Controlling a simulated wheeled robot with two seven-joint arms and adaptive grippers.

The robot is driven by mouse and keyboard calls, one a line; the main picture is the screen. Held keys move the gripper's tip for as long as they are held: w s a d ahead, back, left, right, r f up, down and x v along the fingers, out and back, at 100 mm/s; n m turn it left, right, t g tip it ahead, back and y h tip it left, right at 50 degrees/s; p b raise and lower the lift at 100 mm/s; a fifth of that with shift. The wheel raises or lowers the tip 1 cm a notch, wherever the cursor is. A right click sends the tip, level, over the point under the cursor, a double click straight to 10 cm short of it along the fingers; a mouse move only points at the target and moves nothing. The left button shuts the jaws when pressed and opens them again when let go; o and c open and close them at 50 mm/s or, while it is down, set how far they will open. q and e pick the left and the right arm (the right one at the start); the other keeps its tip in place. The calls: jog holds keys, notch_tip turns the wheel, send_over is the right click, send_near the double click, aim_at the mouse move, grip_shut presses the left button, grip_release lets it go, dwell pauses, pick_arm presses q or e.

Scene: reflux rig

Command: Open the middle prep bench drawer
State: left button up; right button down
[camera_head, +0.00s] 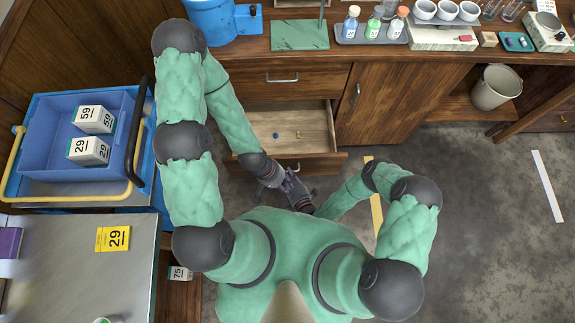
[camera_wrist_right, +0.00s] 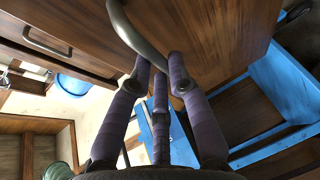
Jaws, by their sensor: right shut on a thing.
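The middle prep bench drawer (camera_head: 305,118) stands pulled out below a closed upper drawer (camera_head: 318,82), and its pale inside shows. A small blue item and a small yellow item lie in it. My right gripper (camera_head: 288,180) is in front of the drawer's front panel. In the right wrist view its purple fingers (camera_wrist_right: 160,72) are shut around a curved metal handle (camera_wrist_right: 136,34) on a wooden front. My left gripper (camera_head: 268,177) is close beside the right one at the drawer front. Its fingers are too small and overlapped to read.
A blue cart with a blue bin (camera_head: 50,128) stands left of the drawer. A steel table (camera_head: 60,270) is at lower left. A closed cabinet door (camera_head: 385,105) is right of the drawer. A bucket (camera_head: 495,88) sits on a shelf. The grey floor at right is clear.

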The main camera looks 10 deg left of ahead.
jog(key=c, duration=1.1)
grip_release()
jog(key=shift+c, duration=0.2)
jog(key=v, duration=1.2)
